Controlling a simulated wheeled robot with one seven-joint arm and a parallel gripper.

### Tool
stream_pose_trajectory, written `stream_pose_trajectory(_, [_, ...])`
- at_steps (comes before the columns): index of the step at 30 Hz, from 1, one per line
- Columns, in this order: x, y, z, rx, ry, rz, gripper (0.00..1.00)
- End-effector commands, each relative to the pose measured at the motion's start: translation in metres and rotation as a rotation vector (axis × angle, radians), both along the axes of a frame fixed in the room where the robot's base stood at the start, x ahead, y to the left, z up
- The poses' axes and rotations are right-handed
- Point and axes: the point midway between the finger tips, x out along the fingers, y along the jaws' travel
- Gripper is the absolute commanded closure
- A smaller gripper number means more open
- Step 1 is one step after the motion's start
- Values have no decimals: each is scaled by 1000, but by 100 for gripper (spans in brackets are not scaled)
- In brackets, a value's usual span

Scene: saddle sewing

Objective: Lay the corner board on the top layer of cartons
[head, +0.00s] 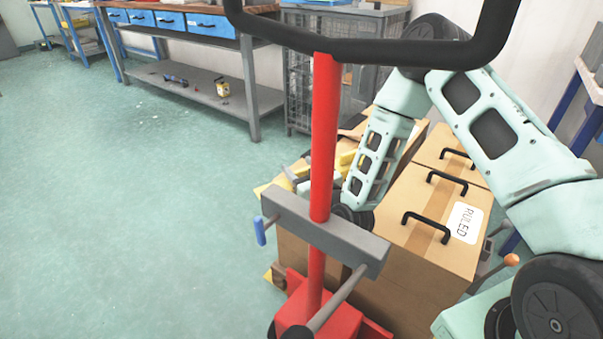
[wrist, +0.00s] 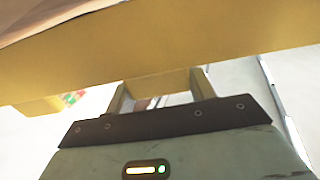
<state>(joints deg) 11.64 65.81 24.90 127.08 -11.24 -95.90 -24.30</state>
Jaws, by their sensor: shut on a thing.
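The corner board (wrist: 180,45) is a long yellow bar slanting across the wrist view. My gripper (wrist: 162,84) is shut on it, with its fingers at the board's lower edge. In the head view, yellow pieces (head: 347,160) show beside the cartons, near the end of my arm; which is the board is unclear. My gripper is mostly hidden there behind the red post. Brown cartons (head: 405,262) stand at the right, with black handles and a white label on top. Whether the board touches the cartons cannot be told.
A red upright post (head: 324,140) with a black handle loop (head: 370,50) and a grey crossbar (head: 325,230) stands in the foreground, blocking part of the view. A wire cage (head: 300,85) and a workbench (head: 205,95) are behind. The floor at the left is clear.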

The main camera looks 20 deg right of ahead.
Motion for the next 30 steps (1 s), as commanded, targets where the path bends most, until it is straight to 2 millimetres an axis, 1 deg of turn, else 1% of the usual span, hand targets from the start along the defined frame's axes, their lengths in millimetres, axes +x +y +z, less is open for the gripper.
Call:
stream_pose_trajectory(1, [0, 0, -7, 0, 0, -1, 75])
stream_pose_trajectory(2, [0, 0, -9, 0, -1, -1, 75])
stream_pose_trajectory(11, [0, 0, -9, -1, -2, 0, 75])
stream_pose_trajectory(12, [0, 0, -10, -1, 0, 0, 43])
stream_pose_trajectory(14, [0, 0, -9, -1, 0, -1, 26])
stream_pose_trajectory(15, [0, 0, -9, -1, 0, -1, 24])
stream_pose_trajectory(25, [-1, 0, -6, 0, 0, 0, 24])
stream_pose_trajectory(28, [-12, -2, -8, -1, 2, 1, 24])
stream_pose_trajectory(30, [-24, -4, -7, -1, 4, 1, 24])
